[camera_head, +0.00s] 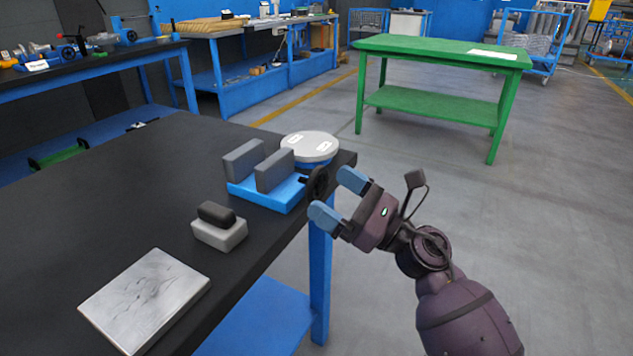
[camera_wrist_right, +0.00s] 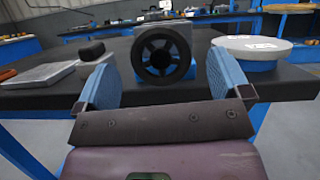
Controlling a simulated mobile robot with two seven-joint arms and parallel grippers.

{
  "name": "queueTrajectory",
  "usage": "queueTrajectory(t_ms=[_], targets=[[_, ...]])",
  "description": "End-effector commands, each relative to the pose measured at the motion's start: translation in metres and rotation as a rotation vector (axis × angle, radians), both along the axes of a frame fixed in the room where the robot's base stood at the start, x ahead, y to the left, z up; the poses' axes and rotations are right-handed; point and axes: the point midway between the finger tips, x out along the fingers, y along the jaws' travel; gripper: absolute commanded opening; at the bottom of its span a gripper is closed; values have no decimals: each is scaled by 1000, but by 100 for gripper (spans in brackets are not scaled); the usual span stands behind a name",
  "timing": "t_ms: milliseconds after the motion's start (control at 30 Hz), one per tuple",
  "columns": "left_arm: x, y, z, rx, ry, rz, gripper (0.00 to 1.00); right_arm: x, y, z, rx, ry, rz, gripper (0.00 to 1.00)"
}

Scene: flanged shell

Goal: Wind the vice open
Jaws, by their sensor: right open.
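The vice has a blue base (camera_head: 284,195) and two grey upright jaws, one jaw (camera_head: 244,160) at the back left and one (camera_head: 274,171) nearer the handwheel, with a gap between them. Its black spoked handwheel (camera_head: 317,183) is on the right end, at the table edge. In the right wrist view the handwheel (camera_wrist_right: 161,56) faces me, between and beyond my fingers. My right gripper (camera_head: 338,199) is open, with blue fingertips pointing at the wheel, apart from it and holding nothing. My left gripper is not in view.
The dark table (camera_head: 120,215) carries a round grey-white disc (camera_head: 311,146) beside the vice, a grey block with a black top (camera_head: 219,227), and a metal plate (camera_head: 145,300) at the front. A green table (camera_head: 440,55) stands beyond open floor at the right.

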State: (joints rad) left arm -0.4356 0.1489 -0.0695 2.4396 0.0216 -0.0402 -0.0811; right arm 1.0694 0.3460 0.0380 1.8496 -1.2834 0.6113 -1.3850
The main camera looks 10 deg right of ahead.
Motion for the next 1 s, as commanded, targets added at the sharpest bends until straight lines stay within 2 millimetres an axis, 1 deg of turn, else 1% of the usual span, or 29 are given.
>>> queueTrajectory(t_ms=[33,100,300,667,767,900,1000], targets=[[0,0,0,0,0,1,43,4,7,3,1,-1,1,95],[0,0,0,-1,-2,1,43,9,14,7,2,-1,0,95],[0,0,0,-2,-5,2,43,18,27,13,2,1,1,95],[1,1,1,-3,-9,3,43,20,29,14,1,2,0,95],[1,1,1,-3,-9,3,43,20,29,14,1,2,0,82],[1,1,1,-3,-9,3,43,20,29,14,1,2,0,60],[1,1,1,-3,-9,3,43,20,29,14,1,2,0,46]])
